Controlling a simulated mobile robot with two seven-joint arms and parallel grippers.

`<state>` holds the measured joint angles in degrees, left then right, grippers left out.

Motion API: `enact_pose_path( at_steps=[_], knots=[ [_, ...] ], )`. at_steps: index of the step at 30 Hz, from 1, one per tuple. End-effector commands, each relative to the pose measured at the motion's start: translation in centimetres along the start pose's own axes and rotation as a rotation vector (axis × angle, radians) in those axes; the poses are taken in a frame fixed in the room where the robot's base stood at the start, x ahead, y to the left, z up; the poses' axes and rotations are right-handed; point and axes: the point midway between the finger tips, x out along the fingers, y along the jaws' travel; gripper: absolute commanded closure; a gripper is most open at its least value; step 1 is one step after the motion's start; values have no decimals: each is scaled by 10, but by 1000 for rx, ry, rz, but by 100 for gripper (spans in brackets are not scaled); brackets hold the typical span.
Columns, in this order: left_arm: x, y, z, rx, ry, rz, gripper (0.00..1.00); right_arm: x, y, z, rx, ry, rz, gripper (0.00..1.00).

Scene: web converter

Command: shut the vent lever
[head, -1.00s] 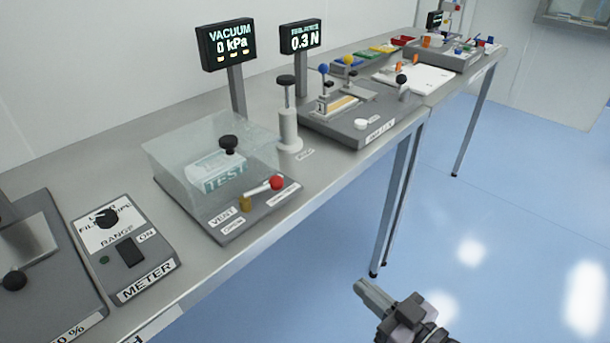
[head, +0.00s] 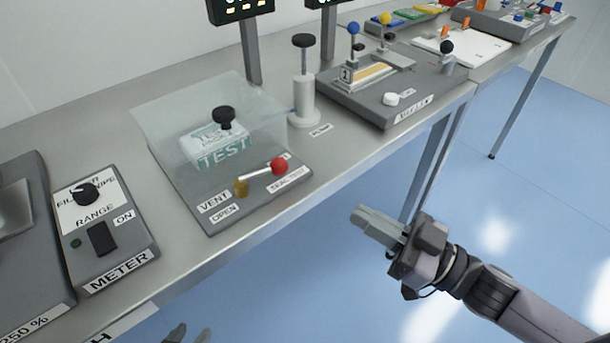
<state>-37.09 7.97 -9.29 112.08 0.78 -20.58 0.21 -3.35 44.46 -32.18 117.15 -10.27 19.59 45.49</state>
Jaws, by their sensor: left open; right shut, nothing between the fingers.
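The vent lever (head: 260,175) is a silver rod with a red ball knob (head: 279,167) on its right end and a brass pivot (head: 240,188) on its left. It lies across the front of the grey seal-test base (head: 190,205), by labels reading VENT and OPEN. My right gripper (head: 362,217) is shut and empty, over the floor in front of the bench, to the right of and apart from the red knob. My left gripper (head: 190,334) shows only its fingertips at the bottom edge. They are open, below the lever and off the bench's front edge.
A clear box (head: 165,125) with a black knob (head: 224,117) covers the TEST pack behind the lever. A white post with a black top (head: 303,100) stands to the right. The METER box (head: 115,248) is at left. The space in front of the bench is clear.

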Motion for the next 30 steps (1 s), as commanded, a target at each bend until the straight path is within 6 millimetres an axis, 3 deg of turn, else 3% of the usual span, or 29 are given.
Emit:
enact_pose_path(
  at_steps=[18,24,30],
  knots=[
    [-10,-2,-10,2,-4,-4,57,101,0,-2,-1,2,0,100],
    [-10,-2,-11,2,-4,-4,57,115,0,0,-1,-1,1,100],
    [-10,-2,-10,2,-4,-4,57,116,0,0,-1,-1,1,100]
  ],
)
